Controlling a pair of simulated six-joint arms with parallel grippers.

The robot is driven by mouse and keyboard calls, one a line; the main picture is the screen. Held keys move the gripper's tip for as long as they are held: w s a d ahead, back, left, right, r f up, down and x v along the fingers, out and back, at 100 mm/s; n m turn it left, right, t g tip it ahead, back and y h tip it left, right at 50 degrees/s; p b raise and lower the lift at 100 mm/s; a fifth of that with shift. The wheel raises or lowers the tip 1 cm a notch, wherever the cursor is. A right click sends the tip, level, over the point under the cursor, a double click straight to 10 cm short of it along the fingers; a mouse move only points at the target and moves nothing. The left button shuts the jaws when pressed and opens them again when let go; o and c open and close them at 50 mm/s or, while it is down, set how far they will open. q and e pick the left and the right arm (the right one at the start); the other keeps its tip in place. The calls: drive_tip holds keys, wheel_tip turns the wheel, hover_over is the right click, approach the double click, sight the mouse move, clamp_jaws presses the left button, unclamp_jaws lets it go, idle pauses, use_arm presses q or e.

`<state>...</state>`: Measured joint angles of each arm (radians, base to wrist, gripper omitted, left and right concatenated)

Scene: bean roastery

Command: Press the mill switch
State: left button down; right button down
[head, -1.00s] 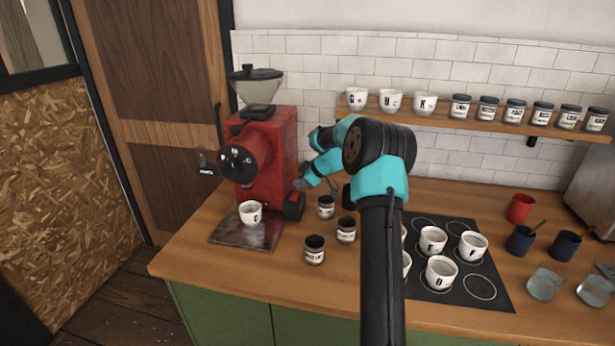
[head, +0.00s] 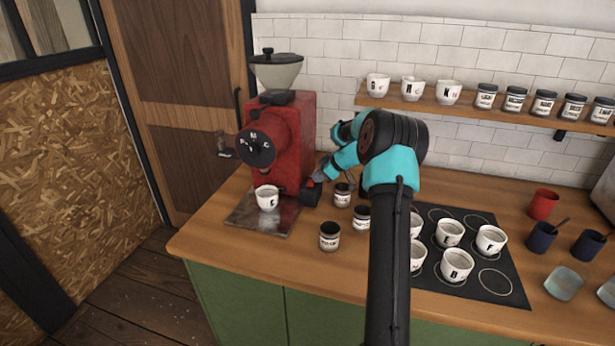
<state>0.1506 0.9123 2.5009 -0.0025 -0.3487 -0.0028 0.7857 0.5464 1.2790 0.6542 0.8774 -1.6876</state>
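The red mill (head: 293,140) stands at the left end of the counter, with a pale hopper and a black dial (head: 256,148) on its front. A white lettered cup (head: 267,198) sits on the metal tray (head: 247,217) under it. A black knob-like part (head: 310,193) sticks out at the mill's lower right side; I cannot tell if it is the switch. My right gripper (head: 317,178) is at that part, close to or touching it. Its fingers are small and partly hidden, so their opening is unclear. My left gripper is not in view.
Several dark-lidded jars, one at the front (head: 329,237), stand right of the mill. Lettered cups stand on a black mat (head: 487,262). A wall shelf (head: 470,108) holds cups and jars. Red and blue mugs (head: 543,204) are at the right.

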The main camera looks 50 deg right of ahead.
drive_tip(key=shift+w+a+f, duration=0.1)
drive_tip(key=shift+f, duration=0.15)
drive_tip(key=shift+a, duration=0.15)
drive_tip(key=shift+s+a+r, duration=0.15)
drive_tip(key=shift+s+a, duration=0.2)
drive_tip(key=shift+a, duration=0.25)
drive_tip(key=shift+r, duration=0.1)
drive_tip(key=shift+w+a+r, duration=0.15)
drive_tip(key=shift+r, duration=0.4)
wheel_tip(320, 180, up, 2)
drive_tip(key=shift+r, duration=0.25)
drive_tip(key=v, duration=1)
drive_tip(key=shift+s+r, duration=0.15)
drive_tip(key=shift+s, duration=0.25)
